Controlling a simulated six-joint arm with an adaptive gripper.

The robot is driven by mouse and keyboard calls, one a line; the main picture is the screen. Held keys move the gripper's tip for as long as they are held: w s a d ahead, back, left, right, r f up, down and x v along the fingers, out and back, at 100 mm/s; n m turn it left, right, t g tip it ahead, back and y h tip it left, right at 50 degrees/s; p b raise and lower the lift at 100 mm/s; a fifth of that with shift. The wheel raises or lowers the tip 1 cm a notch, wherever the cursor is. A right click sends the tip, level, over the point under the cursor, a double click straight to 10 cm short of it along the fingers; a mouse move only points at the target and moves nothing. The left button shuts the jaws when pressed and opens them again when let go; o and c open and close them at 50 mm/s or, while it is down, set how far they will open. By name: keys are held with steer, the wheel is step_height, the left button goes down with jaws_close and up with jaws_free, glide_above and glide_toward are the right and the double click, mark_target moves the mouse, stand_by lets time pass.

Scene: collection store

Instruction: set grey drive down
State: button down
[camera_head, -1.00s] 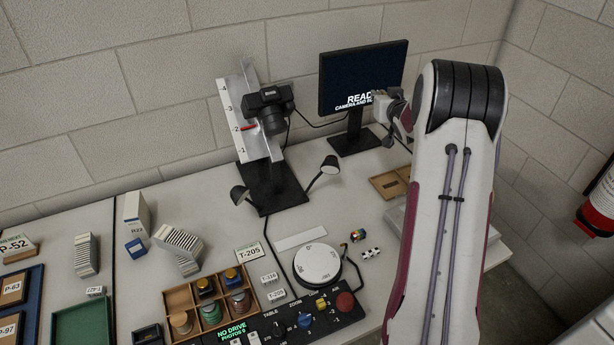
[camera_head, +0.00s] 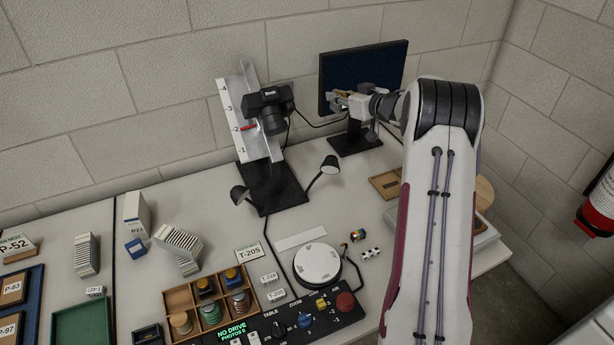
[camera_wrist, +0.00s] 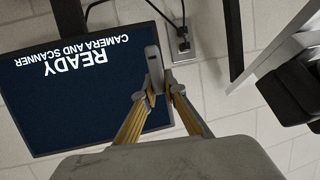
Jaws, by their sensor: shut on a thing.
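My gripper (camera_head: 345,102) is in the air in front of the black monitor (camera_head: 390,65), pointing left in the head view. In the wrist view my gripper (camera_wrist: 160,93) has its yellow-lined fingers closed on the grey drive (camera_wrist: 153,65). The drive is a slim grey bar that sticks out past the fingertips, clear of any surface. Its lower end is partly hidden by the fingers. In the head view the drive is too small to make out clearly.
A camera (camera_head: 268,108) on a scaled stand with two small lamps stands left of my gripper. Below are a white turntable (camera_head: 317,263), a black control panel (camera_head: 305,318) reading "NO DRIVE", and a wooden compartment box (camera_head: 180,298). A wooden tray (camera_head: 384,185) lies near my arm.

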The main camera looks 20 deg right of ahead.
steer(key=s+a+f+n+g+y, duration=0.1)
steer(key=a+f+n+g+y, duration=0.3)
steer(key=a+f+n+y, duration=0.3)
steer(key=shift+a+f+y, duration=0.4)
steer(key=shift+a+f, duration=1.1)
steer(key=shift+f, duration=0.75)
steer(key=shift+f, duration=3.1)
steer(key=shift+f, duration=0.1)
steer(key=shift+f, duration=1.8)
steer(key=shift+f, duration=0.15)
steer(key=c, duration=2.1)
jaws_free()
